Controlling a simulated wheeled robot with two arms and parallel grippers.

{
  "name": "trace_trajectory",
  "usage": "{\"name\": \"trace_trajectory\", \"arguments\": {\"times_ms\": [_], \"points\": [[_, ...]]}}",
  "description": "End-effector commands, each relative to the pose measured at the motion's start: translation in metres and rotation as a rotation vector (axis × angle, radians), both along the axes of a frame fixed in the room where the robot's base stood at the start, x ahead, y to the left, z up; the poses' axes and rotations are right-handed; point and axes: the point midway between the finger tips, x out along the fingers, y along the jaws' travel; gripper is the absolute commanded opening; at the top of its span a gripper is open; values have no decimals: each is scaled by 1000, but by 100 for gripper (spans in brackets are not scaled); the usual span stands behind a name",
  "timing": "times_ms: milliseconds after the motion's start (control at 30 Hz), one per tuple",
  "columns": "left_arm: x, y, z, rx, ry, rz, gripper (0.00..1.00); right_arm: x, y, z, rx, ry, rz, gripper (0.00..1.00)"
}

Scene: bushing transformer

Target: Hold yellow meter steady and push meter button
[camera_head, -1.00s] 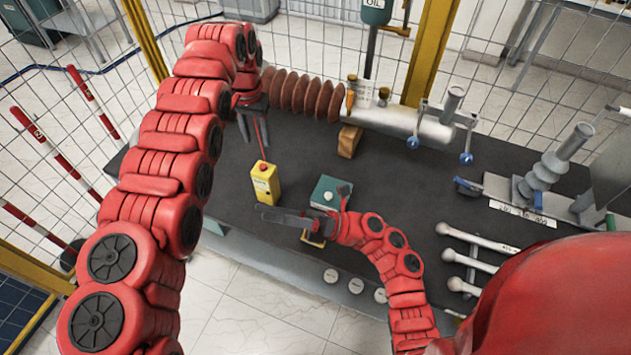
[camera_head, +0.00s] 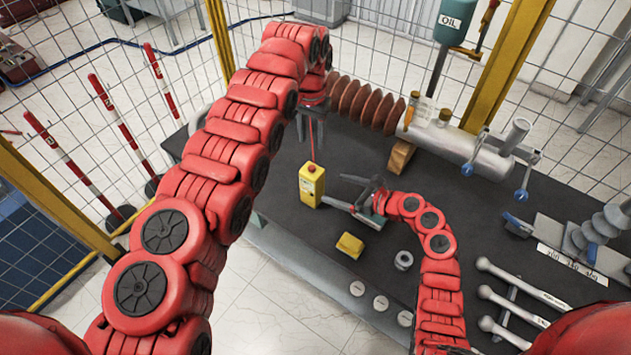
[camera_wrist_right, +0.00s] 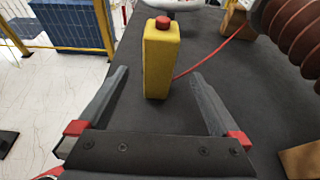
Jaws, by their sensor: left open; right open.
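The yellow meter (camera_head: 311,188) stands upright on the dark table, with a red button (camera_head: 311,168) on top. In the right wrist view the meter (camera_wrist_right: 161,65) and its button (camera_wrist_right: 163,21) appear ahead, between the lines of the two fingers. My right gripper (camera_head: 341,191) is open and empty just right of the meter, its fingers pointing at it; it also shows in the right wrist view (camera_wrist_right: 160,74). My left gripper (camera_head: 312,122) is above and behind the meter, apart from it, partly hidden by its own arm. A red cable runs from behind the meter.
A teal box (camera_head: 373,217) lies by the right gripper. A small yellow block (camera_head: 350,245) and a grey ring (camera_head: 403,260) are nearer the front edge. A wooden block (camera_head: 401,156) and brown ribbed bushing (camera_head: 362,104) stand behind. White-headed rods (camera_head: 520,283) lie at right.

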Motion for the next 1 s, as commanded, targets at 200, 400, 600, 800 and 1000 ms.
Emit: {"name": "trace_trajectory", "arguments": {"times_ms": [200,400,600,800,1000], "points": [[0,0,0,0,0,0,50,27,38,-15,3,-1,2,100],[0,0,0,0,0,0,50,46,62,-26,4,0,-1,100],[0,0,0,0,0,0,50,53,75,-32,1,-2,4,100],[0,0,0,0,0,0,50,54,77,-33,0,-1,4,100],[0,0,0,0,0,0,50,54,77,-33,0,-1,4,89]]}}
